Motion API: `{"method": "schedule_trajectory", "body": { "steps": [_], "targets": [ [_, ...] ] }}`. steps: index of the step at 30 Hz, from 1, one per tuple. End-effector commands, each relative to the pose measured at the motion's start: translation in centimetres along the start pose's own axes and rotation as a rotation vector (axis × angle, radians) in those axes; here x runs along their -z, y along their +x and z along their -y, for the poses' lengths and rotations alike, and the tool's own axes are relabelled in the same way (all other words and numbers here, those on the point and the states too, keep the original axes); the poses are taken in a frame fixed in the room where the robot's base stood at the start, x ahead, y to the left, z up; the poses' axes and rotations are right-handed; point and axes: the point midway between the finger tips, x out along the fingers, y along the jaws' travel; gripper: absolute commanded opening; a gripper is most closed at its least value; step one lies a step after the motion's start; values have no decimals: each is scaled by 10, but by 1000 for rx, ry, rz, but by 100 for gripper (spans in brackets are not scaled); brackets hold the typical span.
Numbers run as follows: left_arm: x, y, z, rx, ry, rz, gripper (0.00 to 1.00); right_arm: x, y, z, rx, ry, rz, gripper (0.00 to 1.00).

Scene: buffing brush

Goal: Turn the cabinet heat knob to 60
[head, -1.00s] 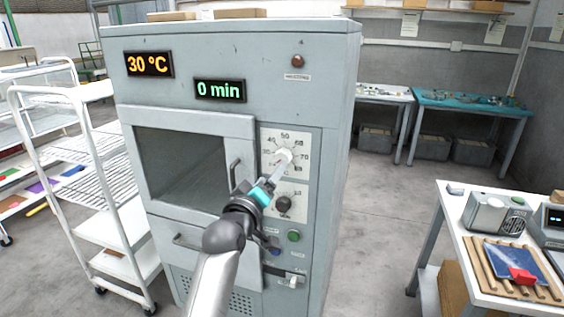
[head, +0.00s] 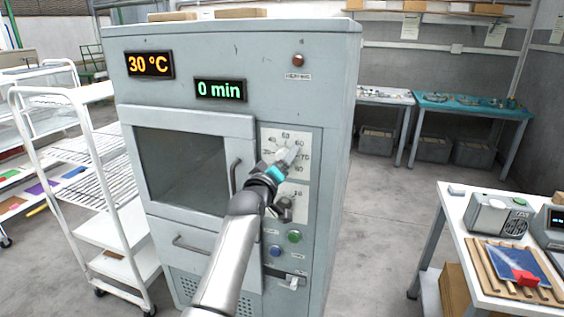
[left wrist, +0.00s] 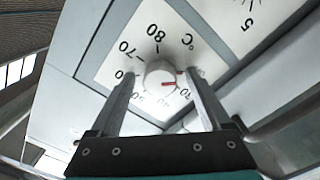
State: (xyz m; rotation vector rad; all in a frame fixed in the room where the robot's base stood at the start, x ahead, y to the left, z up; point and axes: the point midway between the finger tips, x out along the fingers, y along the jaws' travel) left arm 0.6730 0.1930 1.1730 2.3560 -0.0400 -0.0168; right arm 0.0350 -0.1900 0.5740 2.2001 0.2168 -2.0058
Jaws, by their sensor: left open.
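The grey cabinet (head: 130,110) has an upper white dial plate (head: 309,140) on its front. The heat knob is largely hidden behind my left gripper (head: 290,158) in the head view. In the left wrist view the heat knob (left wrist: 160,77) is round and white with a red mark, set among temperature numbers. Its red mark points toward the low-number side, near 30. My left gripper (left wrist: 161,82) is open, with one finger on each side of the knob; whether they touch it I cannot tell. The temperature display (head: 149,64) reads 30 °C. My right gripper is not in view.
A darker lower knob (head: 284,208) sits below, partly behind my gripper. A door handle (head: 234,176) stands out to the left. A green button (head: 294,237) is lower down. A white rack cart (head: 110,205) stands left; a white table (head: 455,212) stands right.

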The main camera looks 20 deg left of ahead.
Motion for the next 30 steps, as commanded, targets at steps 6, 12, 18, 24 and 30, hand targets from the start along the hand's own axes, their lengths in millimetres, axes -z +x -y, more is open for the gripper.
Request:
{"method": "schedule_trajectory", "body": {
  "steps": [6, 12, 18, 24, 30],
  "targets": [
    [0, 0, 0, 0, 0, 0, 74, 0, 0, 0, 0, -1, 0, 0],
    [0, 0, 0, 0, 0, 0, 52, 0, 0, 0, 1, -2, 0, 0],
    [0, 0, 0, 0, 0, 0, 30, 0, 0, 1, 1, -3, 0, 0],
    [0, 0, 0, 0, 0, 0, 7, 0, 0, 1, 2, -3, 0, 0],
    [0, 0, 0, 0, 1, 0, 0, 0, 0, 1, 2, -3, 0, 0]
  ]
}}
